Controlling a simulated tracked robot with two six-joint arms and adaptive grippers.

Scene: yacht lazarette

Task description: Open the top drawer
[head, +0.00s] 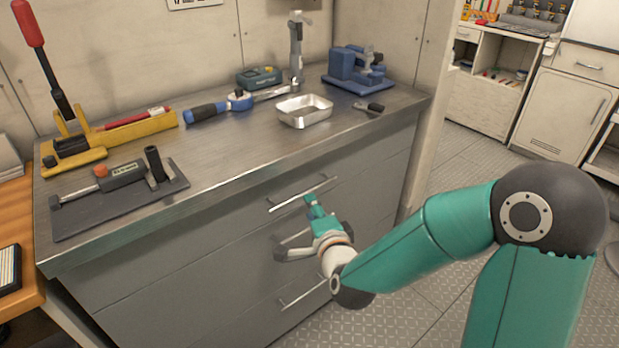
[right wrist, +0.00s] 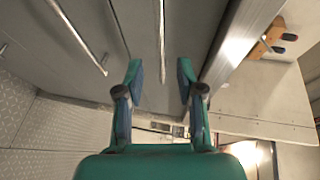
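The top drawer (head: 235,222) is closed in the grey cabinet under the metal worktop. Its silver bar handle (head: 302,193) is on its front. My right gripper (head: 296,228) is in front of the cabinet, with one finger close below the top handle. In the right wrist view the gripper (right wrist: 160,68) is open and empty, with its fingers apart. A bar handle (right wrist: 162,40), seemingly the top drawer's, lines up between them; I cannot tell whether it is within their reach. My left gripper is not in view.
Lower drawers have handles of their own, such as the bottom one (head: 303,292). The worktop (head: 235,165) holds a metal tray (head: 304,111), a blue vise (head: 357,70), a yellow tool (head: 125,132) and a dark mat (head: 85,217). The floor (head: 480,170) to the right is clear.

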